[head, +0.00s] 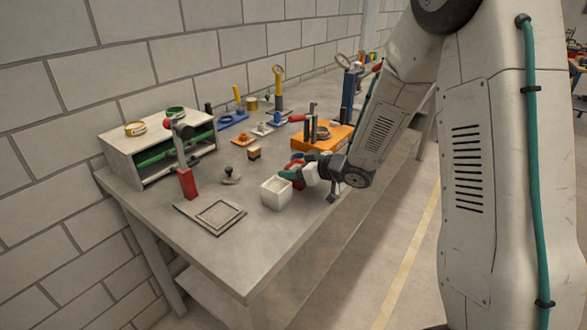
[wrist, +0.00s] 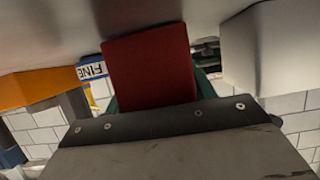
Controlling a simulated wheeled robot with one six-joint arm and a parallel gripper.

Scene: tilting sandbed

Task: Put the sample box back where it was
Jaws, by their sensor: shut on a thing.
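My gripper (head: 291,177) is low over the right part of the table, with its teal fingers pointing left. It is shut on a red box-shaped block (wrist: 152,65), which fills the middle of the wrist view. Teal finger parts show at both sides of the block. In the head view only a small red patch shows under the fingers. An open white box (head: 276,194) stands just left of the fingertips. A pale block-like side, likely this box, shows at the right of the wrist view (wrist: 270,50). Whether the red block touches the white box or table cannot be told.
A flat square frame (head: 183,208) lies front left on the grey table (head: 245,260). A red clamp stand (head: 187,184) and a pale shelf unit (head: 125,153) are behind it. An orange box (head: 304,145) stands behind my gripper. The table's front corner is clear.

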